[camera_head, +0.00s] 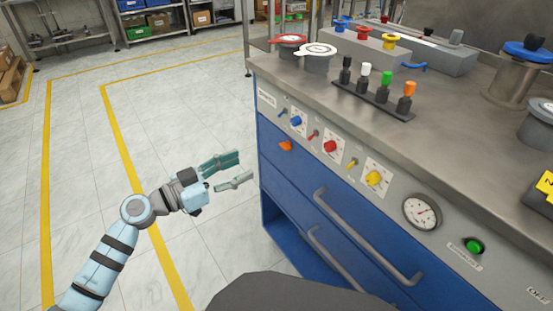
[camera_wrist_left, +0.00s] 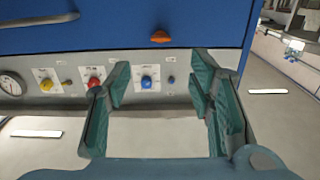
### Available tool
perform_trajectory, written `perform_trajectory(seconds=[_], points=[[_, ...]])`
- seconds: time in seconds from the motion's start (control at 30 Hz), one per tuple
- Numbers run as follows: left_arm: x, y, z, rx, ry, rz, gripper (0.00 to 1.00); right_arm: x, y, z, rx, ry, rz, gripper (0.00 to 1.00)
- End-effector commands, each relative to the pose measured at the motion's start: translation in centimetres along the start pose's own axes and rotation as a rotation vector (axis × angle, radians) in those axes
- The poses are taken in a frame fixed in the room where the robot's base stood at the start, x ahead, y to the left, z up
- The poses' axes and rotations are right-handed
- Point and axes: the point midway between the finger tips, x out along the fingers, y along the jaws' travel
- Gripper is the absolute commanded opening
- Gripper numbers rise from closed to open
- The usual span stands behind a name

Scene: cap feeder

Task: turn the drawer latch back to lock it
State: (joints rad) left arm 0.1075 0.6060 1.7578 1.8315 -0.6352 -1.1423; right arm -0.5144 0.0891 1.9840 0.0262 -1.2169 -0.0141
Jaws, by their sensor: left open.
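The orange drawer latch (camera_head: 286,146) sits on the blue drawer front (camera_head: 312,182) near its upper left corner, under the grey knob panel. In the left wrist view the latch (camera_wrist_left: 160,37) lies roughly level, wider than tall. My left gripper (camera_head: 246,167) is open and empty, left of the cabinet and apart from the latch. In the left wrist view its fingertips (camera_wrist_left: 162,72) frame the blue knob (camera_wrist_left: 149,82), and the latch lies beyond them. My right gripper is not in view.
The knob panel carries a blue knob (camera_head: 296,121), a red knob (camera_head: 330,146), a yellow knob (camera_head: 373,178), small toggles and a gauge (camera_head: 422,212). A drawer handle (camera_head: 366,236) spans the blue front. The floor left of the cabinet is clear.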

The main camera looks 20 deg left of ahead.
Motion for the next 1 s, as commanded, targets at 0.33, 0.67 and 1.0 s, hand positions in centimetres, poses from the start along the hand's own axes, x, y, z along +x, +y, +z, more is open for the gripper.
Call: perform_trajectory(seconds=[0.33, 0.67, 1.0], points=[[9.4, 0.0, -0.1, -0.006, 0.002, -0.003, 0.48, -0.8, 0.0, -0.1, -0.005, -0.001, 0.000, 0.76], [11.9, -0.1, 0.0, -0.004, -0.002, -0.004, 0.48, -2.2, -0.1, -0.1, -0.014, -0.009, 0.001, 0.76], [11.8, -0.1, 0.0, -0.005, -0.002, -0.005, 0.12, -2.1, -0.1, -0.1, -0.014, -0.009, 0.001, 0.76]])
